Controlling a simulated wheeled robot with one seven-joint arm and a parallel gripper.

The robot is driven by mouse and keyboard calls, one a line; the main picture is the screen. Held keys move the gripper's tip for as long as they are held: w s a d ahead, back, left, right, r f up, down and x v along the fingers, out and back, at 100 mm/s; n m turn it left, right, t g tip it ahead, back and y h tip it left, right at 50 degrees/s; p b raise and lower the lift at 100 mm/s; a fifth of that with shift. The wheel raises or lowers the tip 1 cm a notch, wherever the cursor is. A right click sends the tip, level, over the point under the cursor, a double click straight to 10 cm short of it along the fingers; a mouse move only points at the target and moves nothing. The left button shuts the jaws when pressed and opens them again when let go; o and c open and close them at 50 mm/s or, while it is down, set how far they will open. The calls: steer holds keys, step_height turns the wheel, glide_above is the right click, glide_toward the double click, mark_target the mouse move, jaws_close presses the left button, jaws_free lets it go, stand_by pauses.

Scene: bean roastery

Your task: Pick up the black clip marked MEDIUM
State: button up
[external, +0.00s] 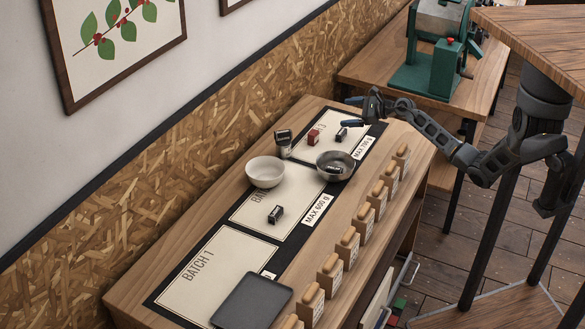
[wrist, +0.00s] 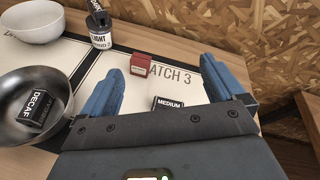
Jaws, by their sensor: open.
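The black clip marked MEDIUM (wrist: 168,104) lies on the BATCH 3 sheet, its white label facing up in the wrist view. Its lower part is hidden behind my gripper's body. In the external view a small black clip (external: 341,134) on that sheet appears to be the same one. My gripper (wrist: 163,66) is open and empty, with its blue fingers spread to either side of the clip in the picture. In the external view my gripper (external: 354,101) is above the far end of the table, apart from the clip.
A red clip (wrist: 144,65) lies beyond the MEDIUM clip. A metal bowl (external: 348,172) holds a DECAF clip (wrist: 40,108). Wooden blocks line the front edge.

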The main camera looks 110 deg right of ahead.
steer(key=s+d+f+m+g+b, duration=0.1)
steer(key=s+d+f+m, duration=0.1)
steer(key=s+f, duration=0.2)
steer(key=m+g+b, duration=0.1)
steer(key=m+b, duration=0.1)
steer(key=m, duration=0.2)
glide_toward(342, 132)
steer(key=shift+w+d+f+h, duration=0.4)
steer(key=shift+w+d+f, duration=0.25)
steer(key=shift+d+f, duration=0.25)
steer(key=shift+w+f, duration=0.2)
steer(key=shift+w, duration=0.05)
steer(key=x, duration=0.7)
steer(key=shift+w+r+b, duration=0.2)
steer(key=shift+b, duration=0.15)
steer(key=c, duration=1)
